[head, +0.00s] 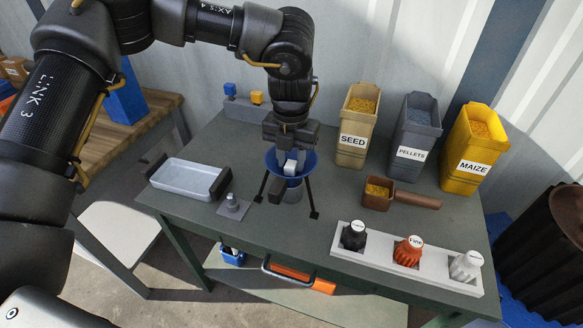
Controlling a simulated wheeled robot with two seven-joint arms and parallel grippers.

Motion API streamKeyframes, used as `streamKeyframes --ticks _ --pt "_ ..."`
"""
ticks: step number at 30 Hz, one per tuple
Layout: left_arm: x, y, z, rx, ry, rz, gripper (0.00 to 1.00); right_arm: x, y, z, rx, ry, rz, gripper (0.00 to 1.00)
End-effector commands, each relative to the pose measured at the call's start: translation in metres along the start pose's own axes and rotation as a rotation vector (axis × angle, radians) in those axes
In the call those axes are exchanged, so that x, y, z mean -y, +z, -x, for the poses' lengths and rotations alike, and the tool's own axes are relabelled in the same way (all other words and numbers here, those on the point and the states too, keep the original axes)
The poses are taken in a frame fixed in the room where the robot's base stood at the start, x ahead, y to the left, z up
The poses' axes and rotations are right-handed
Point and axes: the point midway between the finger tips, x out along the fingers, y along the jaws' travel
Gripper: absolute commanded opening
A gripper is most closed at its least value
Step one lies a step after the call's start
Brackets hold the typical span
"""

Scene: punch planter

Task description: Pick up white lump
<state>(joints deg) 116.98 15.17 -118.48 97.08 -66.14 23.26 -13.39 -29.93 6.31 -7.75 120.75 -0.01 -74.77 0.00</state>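A small white lump (290,168) shows at the blue funnel (311,161), which stands on dark legs on the table. My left gripper (291,158) points down right over the funnel, with its fingertips at the lump. The fingers and the lump overlap in this view, so I cannot tell whether the fingers are closed on it or whether it rests in the funnel. A blue lump (230,89) and a yellow lump (257,97) sit on a grey rack (240,108) at the back. My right gripper is not in view.
SEED (352,141), PELLETS (411,153) and MAIZE (474,167) bins line the back right. A scoop (412,199) lies before them. A white holder (405,270) with black, orange and white capped pieces is at the front right. A pale tray (186,179) is left of the funnel.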

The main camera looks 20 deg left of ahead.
Motion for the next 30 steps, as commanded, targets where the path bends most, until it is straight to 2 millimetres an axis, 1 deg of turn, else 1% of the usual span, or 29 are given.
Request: streamKeyframes --ticks 1,6,7,8,15,20,23,25,29,30 --pt "0.0 0.0 0.0 0.0 0.0 0.0 0.31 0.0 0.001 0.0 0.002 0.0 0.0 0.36" --pt "0.0 0.0 0.0 0.0 0.0 0.0 0.09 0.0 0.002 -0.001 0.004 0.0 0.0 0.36" --pt "0.0 0.0 0.0 0.0 0.0 0.0 0.05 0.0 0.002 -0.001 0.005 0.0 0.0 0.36" --pt "0.0 0.0 0.0 0.0 0.0 0.0 0.03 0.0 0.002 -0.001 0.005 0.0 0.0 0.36" --pt "0.0 0.0 0.001 0.0 0.0 0.0 0.03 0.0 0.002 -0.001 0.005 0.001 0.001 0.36" --pt "0.0 0.001 0.011 0.001 -0.001 0.0 0.03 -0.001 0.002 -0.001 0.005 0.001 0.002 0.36" --pt "0.001 0.001 0.024 0.003 -0.001 0.0 0.03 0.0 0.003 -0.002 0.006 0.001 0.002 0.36" --pt "0.002 0.0 0.036 0.003 -0.003 -0.001 0.03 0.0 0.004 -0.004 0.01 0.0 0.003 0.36" --pt "0.017 -0.015 0.059 0.003 -0.002 -0.004 0.03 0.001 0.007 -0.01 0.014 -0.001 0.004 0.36" --pt "0.022 -0.021 0.068 0.003 -0.003 -0.006 0.03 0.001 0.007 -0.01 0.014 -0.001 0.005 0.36"
